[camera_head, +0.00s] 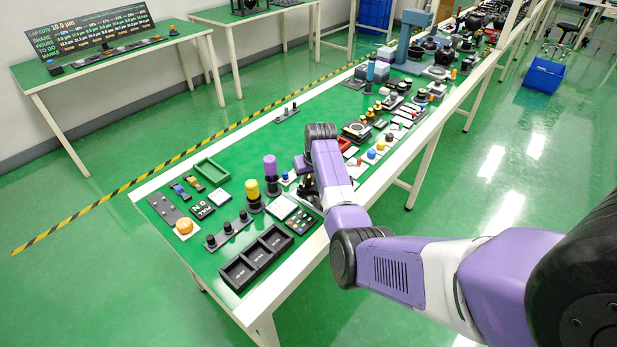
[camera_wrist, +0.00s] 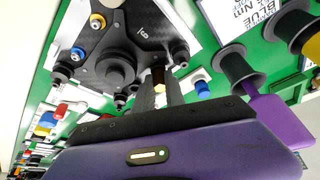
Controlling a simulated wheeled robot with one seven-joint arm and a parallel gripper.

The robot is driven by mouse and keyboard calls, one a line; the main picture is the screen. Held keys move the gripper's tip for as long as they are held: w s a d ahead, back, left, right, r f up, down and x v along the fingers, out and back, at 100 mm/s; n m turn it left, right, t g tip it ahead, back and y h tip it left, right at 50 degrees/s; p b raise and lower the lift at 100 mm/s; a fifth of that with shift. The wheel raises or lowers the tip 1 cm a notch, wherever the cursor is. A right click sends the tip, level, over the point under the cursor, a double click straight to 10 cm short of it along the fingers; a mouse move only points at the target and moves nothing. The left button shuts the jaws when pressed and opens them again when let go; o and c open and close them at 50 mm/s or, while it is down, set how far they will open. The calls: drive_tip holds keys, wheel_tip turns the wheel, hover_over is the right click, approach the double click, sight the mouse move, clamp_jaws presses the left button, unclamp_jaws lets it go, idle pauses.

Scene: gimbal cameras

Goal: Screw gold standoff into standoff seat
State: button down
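In the wrist view my gripper (camera_wrist: 159,90) reaches up from the bottom with its two dark fingers close together. The small gold standoff (camera_wrist: 158,77) is between the fingertips and looks gripped. A dark multi-armed plate (camera_wrist: 115,62) with a round central hub lies just beyond and left of the fingers, with black round posts on its arms. I cannot tell which post is the standoff seat, or whether the gold standoff touches the plate. In the head view my arm hides most of the gripper and the plate.
In the head view, yellow (camera_head: 252,188) and purple (camera_head: 270,166) cylinders stand left of my arm; a black tray (camera_head: 257,257) lies in front.

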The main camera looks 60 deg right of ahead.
drive_tip(key=shift+w+a+m+g+h, duration=0.1)
drive_tip(key=shift+m+g+h, duration=0.2)
drive_tip(key=shift+m, duration=0.8)
drive_tip(key=shift+f+m+g, duration=0.1)
drive_tip(key=shift+m+g, duration=0.3)
drive_tip(key=shift+m, duration=0.8)
drive_tip(key=shift+f, duration=0.1)
drive_tip(key=shift+f+m+g+h+b, duration=0.1)
drive_tip(key=shift+m+g+h+b, duration=0.4)
drive_tip(key=shift+m+b, duration=0.65)
drive_tip(key=shift+m+g+b, duration=0.35)
drive_tip(key=shift+m+g, duration=0.05)
drive_tip(key=shift+m, duration=0.65)
drive_tip(key=shift+a+f, duration=0.1)
drive_tip(key=c, duration=1.3)
unclamp_jaws()
drive_tip(key=shift+s, duration=0.2)
